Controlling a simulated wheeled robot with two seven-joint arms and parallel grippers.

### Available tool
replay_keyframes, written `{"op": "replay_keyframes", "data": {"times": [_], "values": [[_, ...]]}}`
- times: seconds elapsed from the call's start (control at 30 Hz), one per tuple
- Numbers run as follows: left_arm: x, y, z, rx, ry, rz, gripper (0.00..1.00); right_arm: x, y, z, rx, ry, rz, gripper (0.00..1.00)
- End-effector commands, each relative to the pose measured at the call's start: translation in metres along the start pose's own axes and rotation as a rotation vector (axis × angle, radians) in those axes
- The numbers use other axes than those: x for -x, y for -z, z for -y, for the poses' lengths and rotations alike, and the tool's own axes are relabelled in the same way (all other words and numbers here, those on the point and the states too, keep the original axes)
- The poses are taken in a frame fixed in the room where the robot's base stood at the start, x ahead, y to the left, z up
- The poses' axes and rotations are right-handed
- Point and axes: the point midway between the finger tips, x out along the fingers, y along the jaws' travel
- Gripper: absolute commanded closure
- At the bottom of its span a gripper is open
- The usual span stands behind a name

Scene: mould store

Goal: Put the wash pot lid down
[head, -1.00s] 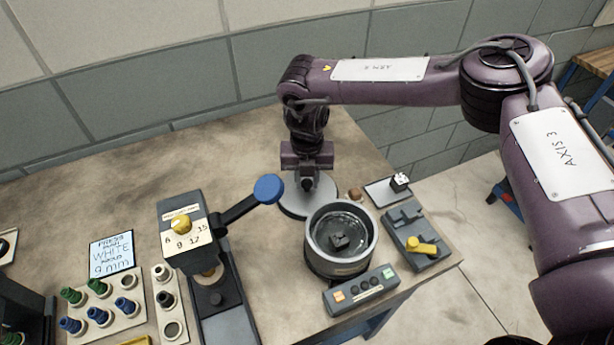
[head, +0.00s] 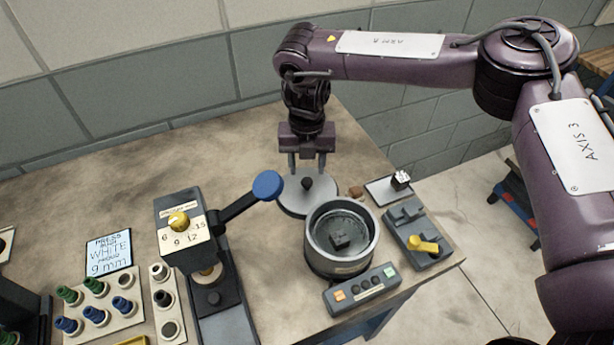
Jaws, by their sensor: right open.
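The wash pot lid (head: 296,202) is a flat grey disc with a dark knob (head: 307,184). It lies on the table just behind and to the left of the wash pot (head: 319,255). The pot is a round dark grey vessel, uncovered, with a dark block (head: 340,240) inside. My right gripper (head: 307,166) points down above the lid. Its fingers are spread apart, clear of the knob, and hold nothing. My left gripper is not in view.
A button panel (head: 362,289) is in front. A press with a blue-ended lever (head: 268,186) stands left. Table behind is clear.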

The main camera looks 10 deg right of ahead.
Motion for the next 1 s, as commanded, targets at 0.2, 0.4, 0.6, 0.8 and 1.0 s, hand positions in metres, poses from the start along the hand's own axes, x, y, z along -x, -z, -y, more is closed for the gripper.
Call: {"op": "replay_keyframes", "data": {"times": [0.2, 0.4, 0.6, 0.8, 1.0], "values": [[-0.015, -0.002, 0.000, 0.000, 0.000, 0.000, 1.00, 0.045, -0.001, -0.001, 0.000, -0.002, 0.003, 0.54], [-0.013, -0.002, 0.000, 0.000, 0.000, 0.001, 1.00, 0.072, 0.000, 0.000, 0.001, 0.000, 0.002, 0.54], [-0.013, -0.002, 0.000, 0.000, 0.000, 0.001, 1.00, 0.077, 0.000, 0.000, 0.001, 0.000, 0.000, 0.54], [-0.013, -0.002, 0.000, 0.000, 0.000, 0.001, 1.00, 0.077, 0.000, 0.000, 0.001, 0.000, 0.000, 0.54], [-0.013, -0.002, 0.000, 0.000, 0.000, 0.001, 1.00, 0.077, 0.000, 0.000, 0.001, 0.000, 0.000, 0.54]]}}
